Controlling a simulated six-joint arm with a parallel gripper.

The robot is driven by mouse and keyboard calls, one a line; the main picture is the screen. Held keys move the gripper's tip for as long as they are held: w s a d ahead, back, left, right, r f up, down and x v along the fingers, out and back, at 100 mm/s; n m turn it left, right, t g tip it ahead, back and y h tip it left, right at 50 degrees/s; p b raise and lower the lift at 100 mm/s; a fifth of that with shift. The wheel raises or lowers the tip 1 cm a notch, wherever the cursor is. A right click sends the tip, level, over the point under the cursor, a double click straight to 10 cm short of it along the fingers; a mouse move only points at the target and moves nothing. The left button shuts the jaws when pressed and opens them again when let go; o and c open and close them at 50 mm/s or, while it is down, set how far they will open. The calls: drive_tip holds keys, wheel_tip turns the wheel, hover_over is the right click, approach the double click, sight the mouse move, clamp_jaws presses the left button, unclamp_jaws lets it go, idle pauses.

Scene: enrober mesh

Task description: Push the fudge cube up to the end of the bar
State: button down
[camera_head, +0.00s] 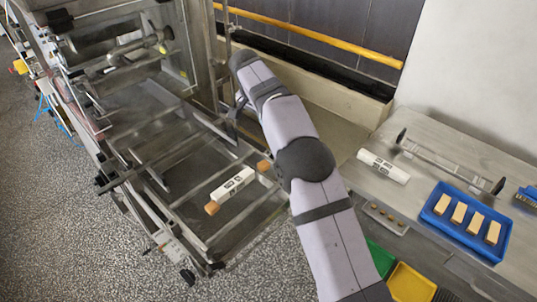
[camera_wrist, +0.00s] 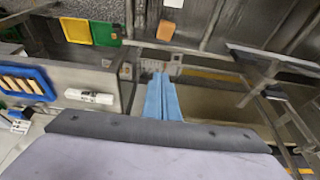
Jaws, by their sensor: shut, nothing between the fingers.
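A white bar with black markings (camera_head: 233,185) lies on the metal frame of the machine in the head view. One brown cube (camera_head: 212,208) sits at its lower-left end and appears to touch it. Another brown cube (camera_head: 264,166) is just off its upper-right end, beside my arm. In the wrist view a brown cube (camera_wrist: 165,30) lies ahead of my fingertips, with a small gap to the white bar's end (camera_wrist: 173,3). My gripper (camera_wrist: 161,76) has its blue fingers shut together and empty, apart from that cube. In the head view the fingers cannot be made out clearly.
Rails and rods of the machine (camera_head: 150,125) surround the bar. On the right-hand bench lie a white marked roll (camera_head: 382,167), a rod stand (camera_head: 450,165) and a blue tray (camera_head: 437,217) of pale bars. Green and yellow bins (camera_head: 410,285) stand below.

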sight(264, 166)
wheel_tip(264, 166, down, 9)
drive_tip(key=p, duration=0.4)
drive_tip(key=shift+d+p, duration=0.1)
drive_tip(key=shift+p, duration=0.25)
drive_tip(key=shift+s+a+f, duration=0.2)
drive_tip(key=shift+a, duration=0.1)
